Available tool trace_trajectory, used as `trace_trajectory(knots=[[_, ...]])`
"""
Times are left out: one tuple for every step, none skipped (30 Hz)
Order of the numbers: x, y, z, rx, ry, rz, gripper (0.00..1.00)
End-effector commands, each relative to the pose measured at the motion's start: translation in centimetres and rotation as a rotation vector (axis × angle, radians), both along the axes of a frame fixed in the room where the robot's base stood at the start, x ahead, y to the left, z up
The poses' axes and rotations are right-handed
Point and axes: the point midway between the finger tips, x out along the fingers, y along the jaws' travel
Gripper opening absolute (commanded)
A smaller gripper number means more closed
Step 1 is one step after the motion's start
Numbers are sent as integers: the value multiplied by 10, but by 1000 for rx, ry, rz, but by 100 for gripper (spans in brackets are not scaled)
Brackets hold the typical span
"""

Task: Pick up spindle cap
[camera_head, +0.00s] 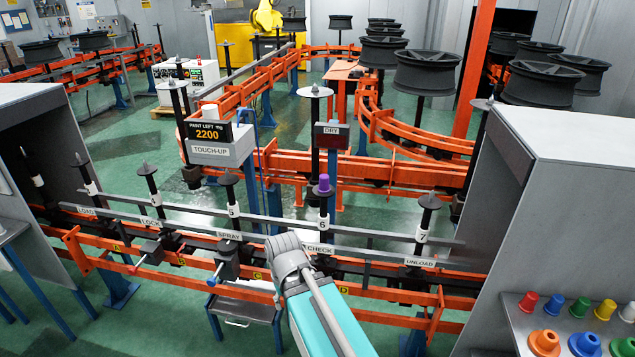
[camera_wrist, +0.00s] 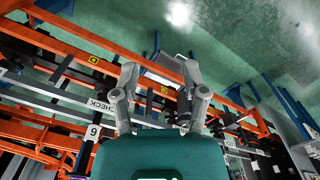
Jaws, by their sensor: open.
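A purple spindle cap (camera_head: 324,184) sits on top of the black spindle (camera_head: 323,212) numbered 6, above the CHECK label.
Orange rails (camera_head: 190,257) and a grey bar (camera_head: 262,222) cross in front, with several upright spindles. A grey cabinet (camera_head: 588,122) stands at right, another (camera_head: 38,120) at left. A small table (camera_head: 247,309) stands below.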

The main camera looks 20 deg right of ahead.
Motion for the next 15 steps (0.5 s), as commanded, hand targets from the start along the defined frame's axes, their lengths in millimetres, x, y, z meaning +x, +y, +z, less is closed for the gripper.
trace_trajectory(knots=[[0, 0, 0, 0, 0, 0, 57], [0, 0, 0, 0, 0, 0, 57], [0, 0, 0, 0, 0, 0, 57], [0, 0, 0, 0, 0, 0, 57], [0, 0, 0, 0, 0, 0, 57], [0, 0, 0, 0, 0, 0, 57], [0, 0, 0, 0, 0, 0, 57], [0, 0, 0, 0, 0, 0, 57], [0, 0, 0, 0, 0, 0, 65], [0, 0, 0, -1, 0, 1, 70], [1, -1, 0, -3, -1, 3, 76], [2, -1, -1, -6, -3, 7, 83], [3, -2, -1, -11, -6, 11, 89], [5, -4, -2, -18, -9, 18, 93], [8, -6, -3, -31, -15, 29, 93]])
